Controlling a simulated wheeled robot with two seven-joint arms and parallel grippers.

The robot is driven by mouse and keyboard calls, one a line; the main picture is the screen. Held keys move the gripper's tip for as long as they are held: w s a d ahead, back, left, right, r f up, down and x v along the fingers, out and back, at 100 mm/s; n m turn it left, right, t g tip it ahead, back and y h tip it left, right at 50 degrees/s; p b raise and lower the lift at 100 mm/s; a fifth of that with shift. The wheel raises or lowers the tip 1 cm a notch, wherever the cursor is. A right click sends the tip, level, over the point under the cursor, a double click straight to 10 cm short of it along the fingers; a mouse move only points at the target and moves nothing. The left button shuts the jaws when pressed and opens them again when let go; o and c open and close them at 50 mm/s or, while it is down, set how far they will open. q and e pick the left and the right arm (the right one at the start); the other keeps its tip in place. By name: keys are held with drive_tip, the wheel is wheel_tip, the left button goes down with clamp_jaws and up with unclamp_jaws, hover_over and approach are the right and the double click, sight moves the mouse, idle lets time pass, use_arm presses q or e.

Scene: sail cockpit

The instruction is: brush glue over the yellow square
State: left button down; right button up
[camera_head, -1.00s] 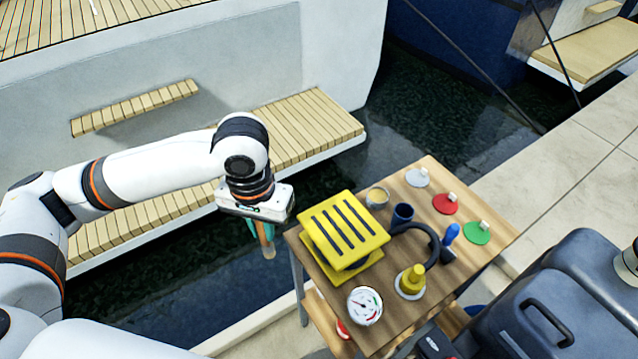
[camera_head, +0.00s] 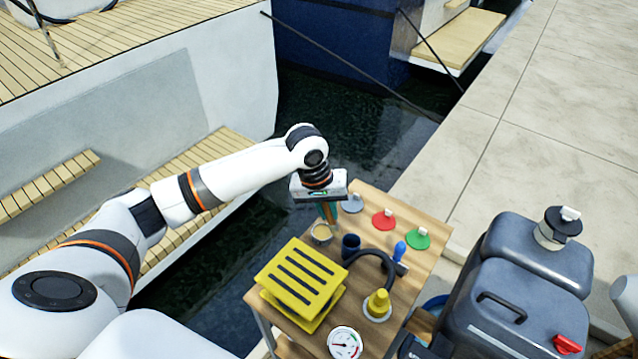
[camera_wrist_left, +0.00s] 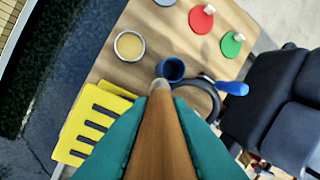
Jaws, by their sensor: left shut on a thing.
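My left gripper (camera_head: 327,208) is shut on a brush with a wooden handle (camera_wrist_left: 158,140), held above the far left part of the table. Its teal fingers clasp the handle in the left wrist view, and the brush's pale tip appears beside the blue cup there. A small round tin with tan content (camera_head: 321,234), possibly the glue, stands just below the gripper in the head view; it also shows in the left wrist view (camera_wrist_left: 130,46). The yellow slotted square (camera_head: 301,277) lies nearer me on a yellow base. I see no glue on it. My right gripper is out of view.
The wooden table (camera_head: 405,290) also bears a blue cup (camera_head: 351,245), a black curved hose (camera_head: 376,256), a blue-handled tool (camera_head: 400,252), a yellow fitting (camera_head: 378,304), a gauge (camera_head: 344,343) and grey, red and green discs. Dark jerrycans (camera_head: 510,310) stand at right; water lies left.

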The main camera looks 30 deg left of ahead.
use_arm(q)
drive_tip(key=w+a+f+n+t+b, duration=0.1)
drive_tip(key=w+a+f+b, duration=0.3)
drive_tip(key=f, duration=0.5)
drive_tip(key=shift+a+f+n+t+b, duration=0.15)
drive_tip(key=shift+a+n+t+b, duration=0.15)
drive_tip(key=shift+a+n+b, duration=0.7)
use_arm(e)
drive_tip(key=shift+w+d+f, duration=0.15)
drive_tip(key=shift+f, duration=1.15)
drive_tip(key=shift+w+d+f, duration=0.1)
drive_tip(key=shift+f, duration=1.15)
use_arm(q)
drive_tip(key=shift+a+m, duration=0.3)
drive_tip(key=shift+f, duration=0.1)
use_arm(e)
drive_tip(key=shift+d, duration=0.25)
use_arm(q)
drive_tip(key=shift+f+b, duration=0.3)
drive_tip(key=shift+f, duration=0.2)
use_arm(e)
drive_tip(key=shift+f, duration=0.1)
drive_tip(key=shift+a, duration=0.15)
use_arm(q)
drive_tip(key=shift+s+f+h+p, duration=0.2)
drive_tip(key=shift+h+p, duration=0.1)
drive_tip(key=shift+p, duration=0.25)
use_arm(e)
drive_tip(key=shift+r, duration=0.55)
